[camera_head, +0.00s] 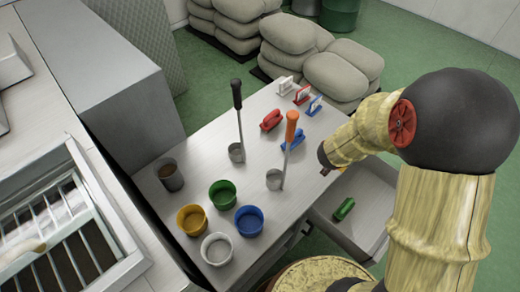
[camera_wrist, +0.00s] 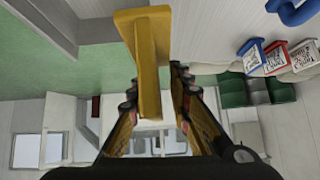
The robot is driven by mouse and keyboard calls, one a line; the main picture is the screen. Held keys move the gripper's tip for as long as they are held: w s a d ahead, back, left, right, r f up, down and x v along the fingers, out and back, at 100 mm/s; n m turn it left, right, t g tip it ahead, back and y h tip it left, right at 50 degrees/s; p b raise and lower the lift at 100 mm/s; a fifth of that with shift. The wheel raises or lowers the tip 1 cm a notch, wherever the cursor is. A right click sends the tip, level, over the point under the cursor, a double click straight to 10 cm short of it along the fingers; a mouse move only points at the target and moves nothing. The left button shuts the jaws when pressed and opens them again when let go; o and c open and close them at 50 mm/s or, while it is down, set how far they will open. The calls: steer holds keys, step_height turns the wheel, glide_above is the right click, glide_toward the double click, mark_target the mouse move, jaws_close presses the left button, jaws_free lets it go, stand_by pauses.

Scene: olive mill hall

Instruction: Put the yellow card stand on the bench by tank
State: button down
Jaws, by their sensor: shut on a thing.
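My gripper (camera_wrist: 154,92) is shut on the yellow card stand (camera_wrist: 146,50), which juts out between the fingers in the wrist view. In the head view my gripper (camera_head: 325,160) is over the right edge of the bench (camera_head: 215,160), and I cannot make out the yellow stand there. A white card stand (camera_head: 284,86), a red card stand (camera_head: 302,95) and a blue card stand (camera_head: 315,105) stand at the bench's far end. They also show at the right of the wrist view. I cannot tell which thing is the tank.
A red clip (camera_head: 271,120) and blue clip (camera_head: 292,139) lie near two upright ladles (camera_head: 237,152) (camera_head: 275,179). Several coloured cups (camera_head: 222,194) and a dark cup (camera_head: 170,175) fill the near left. An open drawer (camera_head: 366,205) holds a green clip (camera_head: 344,209).

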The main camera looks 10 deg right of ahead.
steer(key=shift+m, duration=0.3)
steer(key=w+f+b, duration=0.1)
steer(key=w+f, duration=0.2)
steer(key=w, duration=0.1)
steer(key=w+f+b, duration=0.1)
steer(key=w+f, duration=0.2)
steer(key=w, duration=0.1)
steer(key=w+d+f+b, duration=0.1)
steer(key=w+f+b, duration=0.1)
steer(key=w+f, duration=0.1)
steer(key=shift+w+f, duration=0.25)
steer(key=shift+w, duration=0.6)
steer(key=shift+w+f+b, duration=0.15)
steer(key=shift+f+b, duration=0.2)
steer(key=shift+f, duration=0.55)
steer(key=shift+w+f+b, duration=0.15)
steer(key=shift+f+b, duration=0.2)
steer(key=shift+f, duration=0.55)
steer(key=shift+f, duration=0.2)
steer(key=c, duration=1.6)
jaws_free()
steer(key=shift+c, duration=0.2)
